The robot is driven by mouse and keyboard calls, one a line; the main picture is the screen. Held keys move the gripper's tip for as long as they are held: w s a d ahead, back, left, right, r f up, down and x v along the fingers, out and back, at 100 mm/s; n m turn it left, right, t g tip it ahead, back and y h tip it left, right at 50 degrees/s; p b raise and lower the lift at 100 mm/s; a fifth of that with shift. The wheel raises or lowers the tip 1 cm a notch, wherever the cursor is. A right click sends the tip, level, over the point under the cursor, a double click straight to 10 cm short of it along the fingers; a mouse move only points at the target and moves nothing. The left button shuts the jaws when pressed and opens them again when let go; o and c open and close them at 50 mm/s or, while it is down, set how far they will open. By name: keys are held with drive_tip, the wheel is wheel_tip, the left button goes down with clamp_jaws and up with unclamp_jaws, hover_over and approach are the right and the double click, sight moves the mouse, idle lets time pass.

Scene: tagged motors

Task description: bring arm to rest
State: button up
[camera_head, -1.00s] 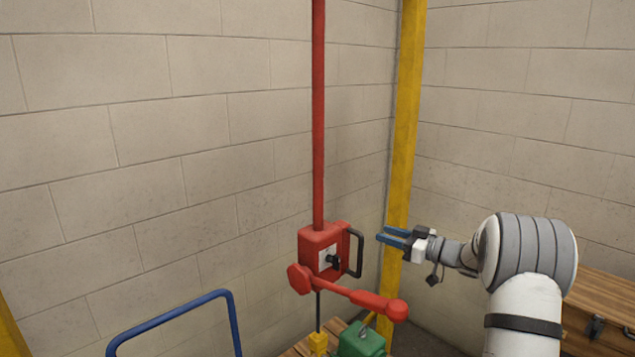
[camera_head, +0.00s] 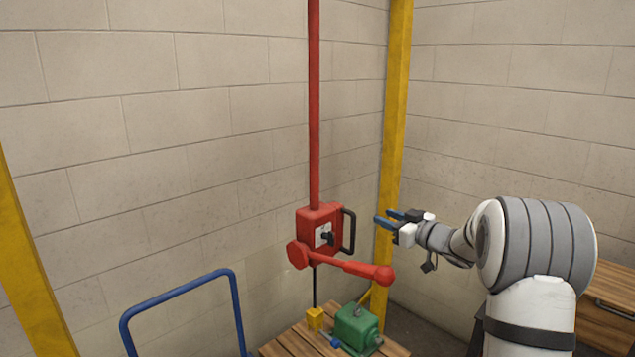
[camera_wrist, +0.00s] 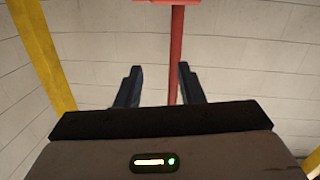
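My gripper (camera_head: 386,220) has blue fingers and points left, toward the red switch box, with a gap between them. In the wrist view the two fingers of my gripper (camera_wrist: 158,85) stand apart with nothing between them. The red switch box (camera_head: 318,228) hangs on a red pole (camera_head: 314,110) and has a black handle (camera_head: 349,232) on its right side. The handle is close to the fingertips but looks apart from them. A red lever (camera_head: 345,264) reaches right from below the box. The red pole also shows behind the fingers in the wrist view (camera_wrist: 176,60).
A green motor (camera_head: 358,328) and a yellow block (camera_head: 315,319) are on a wooden surface (camera_head: 283,347) below the box. A blue rail (camera_head: 180,290) stands at left. Yellow posts (camera_head: 395,110) stand behind and at far left. A wooden crate (camera_head: 610,290) is at right.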

drive_tip(key=s+d+f+m+g+h+b, duration=0.2)
drive_tip(key=s+f+m+h+b, duration=0.15)
drive_tip(key=s+h, duration=0.45)
drive_tip(key=s+d+f+m+g+h+b, duration=0.15)
drive_tip(key=s+m+h, duration=0.35)
drive_tip(key=s, duration=0.7)
drive_tip(key=s+a+f+g+y+b, duration=0.1)
drive_tip(key=s+a+f+g, duration=0.1)
drive_tip(key=s, duration=0.6)
drive_tip(key=s+a+f+g+b, duration=0.1)
drive_tip(key=s+a+f+g, duration=0.1)
drive_tip(key=s+f, duration=0.3)
drive_tip(key=s+a+f+g+y+b, duration=0.1)
drive_tip(key=s+a+f+g, duration=0.2)
drive_tip(key=s, duration=0.7)
drive_tip(key=shift+s+f+y, duration=0.3)
drive_tip(key=shift+s+f, duration=0.05)
drive_tip(key=shift+f, duration=0.15)
